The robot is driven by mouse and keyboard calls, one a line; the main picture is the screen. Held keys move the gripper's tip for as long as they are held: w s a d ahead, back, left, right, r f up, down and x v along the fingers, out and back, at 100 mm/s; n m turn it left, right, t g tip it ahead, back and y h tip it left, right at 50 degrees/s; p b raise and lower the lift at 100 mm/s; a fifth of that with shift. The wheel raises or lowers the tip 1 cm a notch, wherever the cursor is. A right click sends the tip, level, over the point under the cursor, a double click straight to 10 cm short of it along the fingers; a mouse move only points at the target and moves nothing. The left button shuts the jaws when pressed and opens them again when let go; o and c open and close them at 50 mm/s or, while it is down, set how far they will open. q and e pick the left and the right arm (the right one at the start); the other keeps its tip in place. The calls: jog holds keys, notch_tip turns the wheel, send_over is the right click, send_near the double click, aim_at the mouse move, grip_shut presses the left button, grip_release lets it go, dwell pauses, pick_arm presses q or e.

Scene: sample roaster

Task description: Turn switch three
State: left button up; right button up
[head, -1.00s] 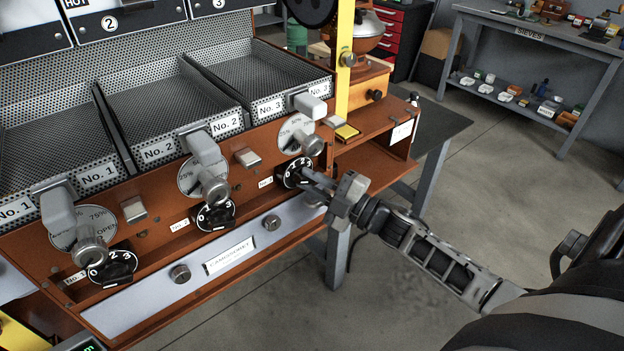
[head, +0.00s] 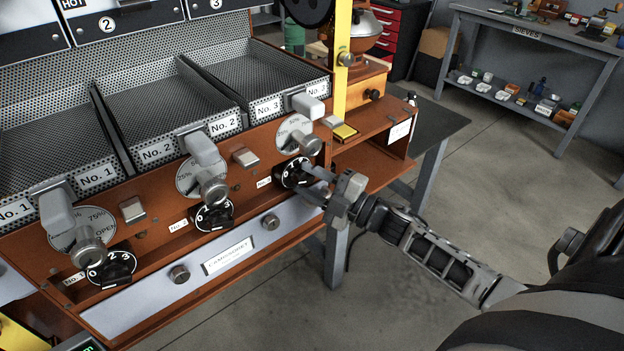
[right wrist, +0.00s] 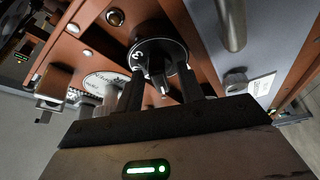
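Switch three is the round black numbered dial (head: 292,172) at the right end of the orange-brown roaster panel, below the No. 3 lever. My right gripper (head: 317,184) is at this switch, its fingers pointing at the dial and spread apart. In the right wrist view the black dial (right wrist: 158,52) shows a 3 near its left edge. There the two dark fingers (right wrist: 160,92) stand apart, one on each side of the knob's grip, with gaps beside it. The dial's exact setting is hard to read. My left gripper is not in view.
Switch two (head: 214,216) and switch one (head: 112,266) sit further left on the panel. The No. 3 metal lever (head: 306,143) is just above my right gripper. A silver plate (head: 228,262) with round knobs runs below. Open floor lies to the right.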

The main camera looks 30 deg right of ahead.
jog(key=b+v, duration=0.1)
jog(key=v, duration=1.5)
jog(key=shift+b, duration=0.35)
jog(key=shift+w+d, duration=0.1)
jog(key=s+a+f+m+g+h, duration=0.1)
jog(key=a+f+m+g, duration=0.1)
jog(key=a+m, duration=0.3)
jog(key=s+a+f+m+g+h, duration=0.2)
jog(key=a+f+m, duration=0.3)
jog(key=a, duration=0.5)
jog(key=s+a+f+m+g+h, duration=0.1)
jog(key=a+f+m+g+h, duration=0.1)
jog(key=a+m, duration=0.4)
notch_tip(320, 180, down, 2)
jog(key=shift+s+a+f+g, duration=0.2)
jog(key=shift+a+g, duration=0.4)
jog(key=shift+a, duration=0.45)
